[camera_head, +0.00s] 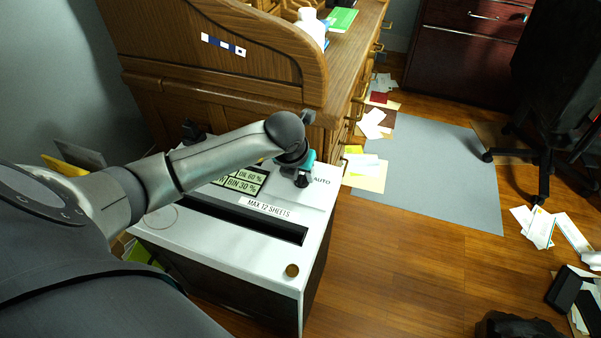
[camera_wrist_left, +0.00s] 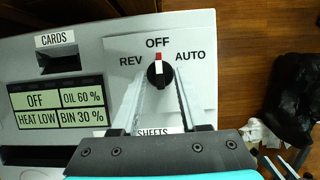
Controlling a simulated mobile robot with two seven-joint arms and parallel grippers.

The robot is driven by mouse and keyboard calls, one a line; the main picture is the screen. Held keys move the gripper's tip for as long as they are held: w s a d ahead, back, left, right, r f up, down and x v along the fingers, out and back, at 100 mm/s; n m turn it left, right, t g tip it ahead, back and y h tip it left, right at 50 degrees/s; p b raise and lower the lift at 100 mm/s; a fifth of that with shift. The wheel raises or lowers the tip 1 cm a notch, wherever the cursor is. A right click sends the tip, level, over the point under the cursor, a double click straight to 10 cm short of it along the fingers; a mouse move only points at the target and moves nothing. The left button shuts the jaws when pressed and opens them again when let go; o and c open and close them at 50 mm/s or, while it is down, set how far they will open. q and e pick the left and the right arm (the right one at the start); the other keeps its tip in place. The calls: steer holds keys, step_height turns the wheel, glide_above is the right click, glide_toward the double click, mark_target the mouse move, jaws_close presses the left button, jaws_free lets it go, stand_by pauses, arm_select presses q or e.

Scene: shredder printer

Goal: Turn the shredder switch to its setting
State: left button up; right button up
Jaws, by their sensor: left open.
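The white shredder (camera_head: 215,245) stands below my left arm, with a long dark sheet slot in its top. In the left wrist view, the shredder switch (camera_wrist_left: 160,76) is a round black knob with a red and white pointer. The pointer is up at OFF, between REV on the left and AUTO on the right. My left gripper (camera_head: 303,178) is over that corner of the shredder top. In the wrist view the left gripper (camera_wrist_left: 161,82) is open, with one finger on each side of the knob. I cannot tell whether either finger touches it.
A display panel (camera_wrist_left: 57,107) reads OFF, OIL 60 %, HEAT LOW, BIN 30 %. A wooden roll-top desk (camera_head: 225,75) stands behind the shredder. Papers (camera_head: 370,172) lie on the floor by the desk. An office chair (camera_head: 555,90) is at the right. The wooden floor (camera_head: 410,260) right of the shredder is largely clear.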

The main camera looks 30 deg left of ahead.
arm_select(q)
jaws_close()
stand_by(0.5)
